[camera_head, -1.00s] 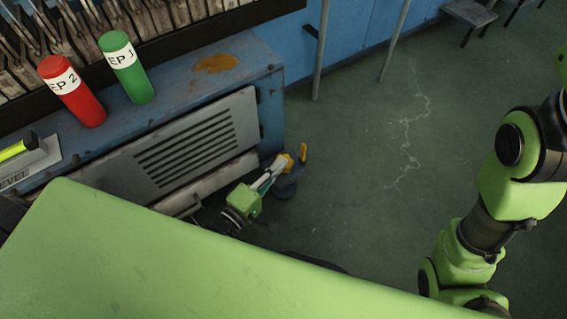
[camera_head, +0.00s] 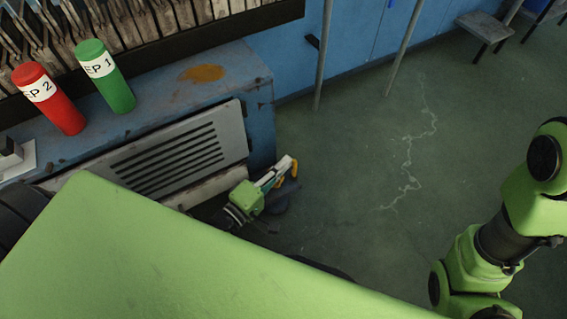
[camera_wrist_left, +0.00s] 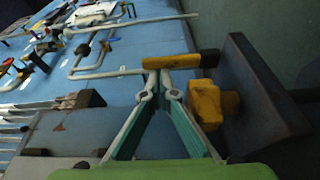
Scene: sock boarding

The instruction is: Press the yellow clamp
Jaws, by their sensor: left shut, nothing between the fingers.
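The yellow clamp has a dark base (camera_head: 280,203) low beside the blue cabinet's right end, with a small yellow part (camera_head: 294,170) showing by my left fingertips. In the left wrist view, a yellow bar with a black end (camera_wrist_left: 176,61) lies across just beyond the fingertips, with a yellow block (camera_wrist_left: 204,102) and a dark plate (camera_wrist_left: 268,90) to the right. My left gripper (camera_head: 286,165) is shut and empty, its tips right at the bar. I cannot tell whether they touch it. The gripper hides part of the clamp. My right gripper is out of view.
The blue cabinet (camera_head: 258,95) with a grey slotted panel stands close on the left. A red bottle (camera_head: 52,100) and a green bottle (camera_head: 105,77) stand on top. The cracked green floor (camera_head: 350,160) to the right is clear, with a bench (camera_head: 487,23) far back.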

